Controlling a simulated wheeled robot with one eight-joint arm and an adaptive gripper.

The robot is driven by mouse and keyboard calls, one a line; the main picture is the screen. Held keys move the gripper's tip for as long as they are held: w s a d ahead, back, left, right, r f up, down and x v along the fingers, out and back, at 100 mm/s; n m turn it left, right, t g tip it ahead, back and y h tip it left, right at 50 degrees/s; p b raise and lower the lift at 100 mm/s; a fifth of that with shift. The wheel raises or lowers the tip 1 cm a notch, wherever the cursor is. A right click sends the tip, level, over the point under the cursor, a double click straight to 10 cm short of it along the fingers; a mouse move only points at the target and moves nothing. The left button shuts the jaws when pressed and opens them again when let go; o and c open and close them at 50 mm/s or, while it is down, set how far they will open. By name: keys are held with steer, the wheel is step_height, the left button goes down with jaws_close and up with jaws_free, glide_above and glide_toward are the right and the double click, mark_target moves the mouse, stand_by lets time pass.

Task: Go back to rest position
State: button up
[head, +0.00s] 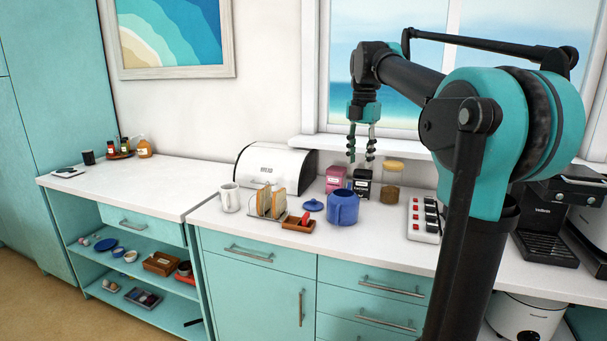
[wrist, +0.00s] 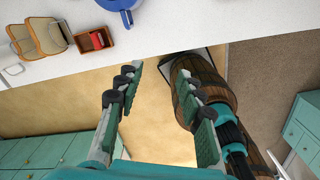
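My gripper (head: 361,148) hangs fingers-down in the air above the back of the counter, in front of the window. In the wrist view, its two fingers (wrist: 160,108) are spread wide apart with nothing between them. Beyond them are the floor and the counter's front edge. In the head view, the gripper shows above the pink box (head: 335,178), the black box (head: 362,184) and the glass jar (head: 390,184), apart from them.
The white counter (head: 250,232) holds a bread bin (head: 272,165), white mug (head: 229,198), bread rack (head: 271,203), small wooden tray (head: 298,225), blue pot (head: 342,208), blue lid (head: 313,206) and red-switched strip (head: 424,218). A coffee machine (head: 548,218) stands right. The left counter's middle is clear.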

steer(key=s+d+f+m+t, duration=0.1)
steer(key=s+f+m, duration=0.3)
steer(key=f+m, duration=0.45)
steer(key=s+d+f+m+t, duration=0.1)
steer(key=s+f+m, duration=0.35)
steer(key=f, duration=0.75)
steer(key=s+d+f+m+t, duration=0.1)
steer(key=s+f+m+t, duration=0.1)
steer(key=s+f+m, duration=1.2)
step_height(320, 180, down, 3)
steer(key=shift+s+f, duration=0.1)
steer(key=shift+s, duration=0.3)
